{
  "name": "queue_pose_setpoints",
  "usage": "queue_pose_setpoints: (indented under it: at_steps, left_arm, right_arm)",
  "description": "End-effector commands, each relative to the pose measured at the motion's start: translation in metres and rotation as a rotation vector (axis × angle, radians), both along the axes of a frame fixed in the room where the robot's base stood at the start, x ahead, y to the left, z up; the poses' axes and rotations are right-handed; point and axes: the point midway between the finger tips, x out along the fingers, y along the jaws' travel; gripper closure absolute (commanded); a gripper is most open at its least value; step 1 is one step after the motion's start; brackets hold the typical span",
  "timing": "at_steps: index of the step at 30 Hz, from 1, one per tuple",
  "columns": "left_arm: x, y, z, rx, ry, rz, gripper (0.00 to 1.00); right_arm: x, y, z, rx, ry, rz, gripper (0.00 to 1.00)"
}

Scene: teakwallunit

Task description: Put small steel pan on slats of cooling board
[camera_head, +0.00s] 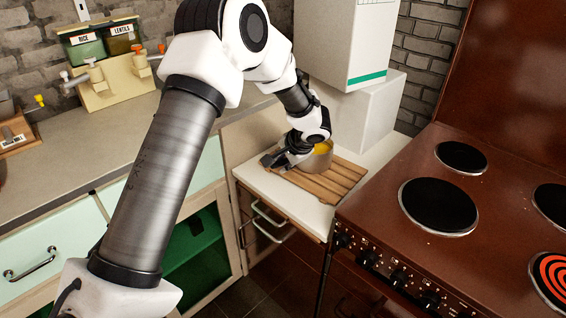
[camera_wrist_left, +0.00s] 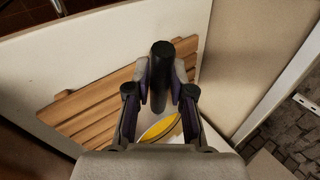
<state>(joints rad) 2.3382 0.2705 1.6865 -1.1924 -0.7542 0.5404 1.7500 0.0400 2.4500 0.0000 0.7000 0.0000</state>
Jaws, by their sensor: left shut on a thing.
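The small steel pan (camera_head: 318,158) has something yellow in it and a dark handle (camera_wrist_left: 160,75). My left gripper (camera_head: 279,159) is shut on the handle; in the left wrist view its fingers (camera_wrist_left: 160,92) sit on both sides of it. The pan is at the back left part of the wooden cooling board (camera_head: 334,184), whose slats (camera_wrist_left: 88,105) show beside the handle in the left wrist view. I cannot tell whether the pan touches the slats. The gripper and arm hide part of the pan. My right gripper is not in view.
The board lies on a white top beside the brown stove (camera_head: 400,240), where one ring (camera_head: 553,277) glows red. White boxes (camera_head: 345,45) stand behind the board. A grey counter (camera_head: 100,140) with jars (camera_head: 103,43) is at left.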

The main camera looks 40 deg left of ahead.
Motion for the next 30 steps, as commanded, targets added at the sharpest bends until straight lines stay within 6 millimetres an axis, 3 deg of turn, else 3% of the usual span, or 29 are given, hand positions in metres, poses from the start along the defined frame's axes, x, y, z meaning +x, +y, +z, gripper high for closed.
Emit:
queue_pose_setpoints:
  at_steps: [14, 15, 17, 26, 30]
  left_arm:
    - [0.001, 0.000, -0.008, 0.000, -0.004, 0.000, 1.00]
    - [0.001, 0.000, -0.007, 0.000, -0.004, 0.000, 0.68]
    - [0.001, 0.000, -0.007, 0.000, -0.003, 0.001, 0.49]
    - [-0.001, 0.000, -0.009, 0.000, 0.003, -0.001, 0.49]
    - [-0.001, -0.007, 0.003, 0.000, 0.000, -0.001, 0.49]
  right_arm:
    - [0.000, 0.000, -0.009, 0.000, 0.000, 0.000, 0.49]
    - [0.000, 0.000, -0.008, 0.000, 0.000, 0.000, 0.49]
    - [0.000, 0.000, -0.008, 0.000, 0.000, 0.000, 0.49]
    - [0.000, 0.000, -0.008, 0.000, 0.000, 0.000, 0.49]
    - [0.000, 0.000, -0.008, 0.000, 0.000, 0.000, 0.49]
